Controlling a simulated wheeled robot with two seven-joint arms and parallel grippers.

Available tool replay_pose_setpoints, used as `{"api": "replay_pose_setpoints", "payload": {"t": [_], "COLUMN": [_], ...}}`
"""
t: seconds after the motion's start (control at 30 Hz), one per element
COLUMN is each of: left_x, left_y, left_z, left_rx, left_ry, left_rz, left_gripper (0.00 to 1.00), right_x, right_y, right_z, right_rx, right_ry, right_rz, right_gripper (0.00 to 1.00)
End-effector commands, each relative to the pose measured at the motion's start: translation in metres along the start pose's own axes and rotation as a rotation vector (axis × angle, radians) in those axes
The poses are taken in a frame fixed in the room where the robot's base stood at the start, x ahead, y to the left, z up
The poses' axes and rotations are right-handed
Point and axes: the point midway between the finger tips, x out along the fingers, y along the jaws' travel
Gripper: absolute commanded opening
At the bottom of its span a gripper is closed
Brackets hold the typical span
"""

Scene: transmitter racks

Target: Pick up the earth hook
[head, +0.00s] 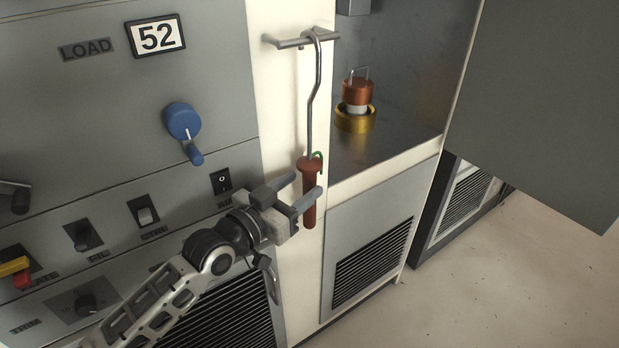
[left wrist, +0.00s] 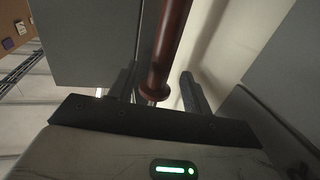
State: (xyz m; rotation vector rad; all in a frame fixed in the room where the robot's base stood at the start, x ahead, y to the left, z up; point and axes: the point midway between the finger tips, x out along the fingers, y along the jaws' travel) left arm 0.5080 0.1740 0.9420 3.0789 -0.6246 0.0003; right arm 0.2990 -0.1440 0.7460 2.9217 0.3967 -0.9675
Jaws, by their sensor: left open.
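The earth hook (head: 310,178) hangs upright from a short metal bar (head: 300,41) on the cream cabinet post. It has a long grey rod with a hooked top and a red-brown handle, with a bit of green at the handle's upper end. My left gripper (head: 297,195) is open at the handle, its two fingers reaching to either side of it. In the left wrist view, the handle (left wrist: 171,45) stands between the two fingers of the left gripper (left wrist: 156,92), with gaps visible beside it. My right gripper is not in view.
A grey panel at left carries a blue knob (head: 183,122), switches and a "52" plate (head: 156,36). An open bay at right holds a copper-coloured part on a yellow ring (head: 355,120). A grey door (head: 545,100) juts out at far right. The floor at lower right is clear.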

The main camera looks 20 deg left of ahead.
Motion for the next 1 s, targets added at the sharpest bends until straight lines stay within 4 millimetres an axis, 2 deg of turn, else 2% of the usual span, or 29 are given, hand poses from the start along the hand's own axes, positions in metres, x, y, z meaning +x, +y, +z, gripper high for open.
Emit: {"api": "replay_pose_setpoints", "payload": {"t": [0.1, 0.2, 0.5, 0.67, 0.7, 1.0], "left_x": [0.021, 0.032, 0.036, 0.036, 0.036, 0.036], "left_y": [-0.001, -0.001, 0.000, 0.000, 0.000, -0.001], "left_z": [-0.004, -0.003, -0.001, -0.001, -0.001, -0.004], "left_rx": [-0.001, 0.000, 0.000, 0.000, 0.001, 0.001], "left_ry": [0.003, 0.002, 0.000, 0.000, 0.000, 0.005], "left_rz": [0.000, -0.001, 0.000, 0.000, 0.000, -0.001], "left_gripper": [0.49, 0.49, 0.49, 0.05, 0.00, 0.00], "right_x": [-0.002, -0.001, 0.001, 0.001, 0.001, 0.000], "right_y": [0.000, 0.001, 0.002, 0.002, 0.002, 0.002], "right_z": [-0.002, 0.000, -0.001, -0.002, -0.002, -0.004], "right_rx": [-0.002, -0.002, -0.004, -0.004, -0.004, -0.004], "right_ry": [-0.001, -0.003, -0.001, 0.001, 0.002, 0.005], "right_rz": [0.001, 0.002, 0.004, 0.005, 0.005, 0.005], "right_gripper": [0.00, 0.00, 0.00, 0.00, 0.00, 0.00]}}
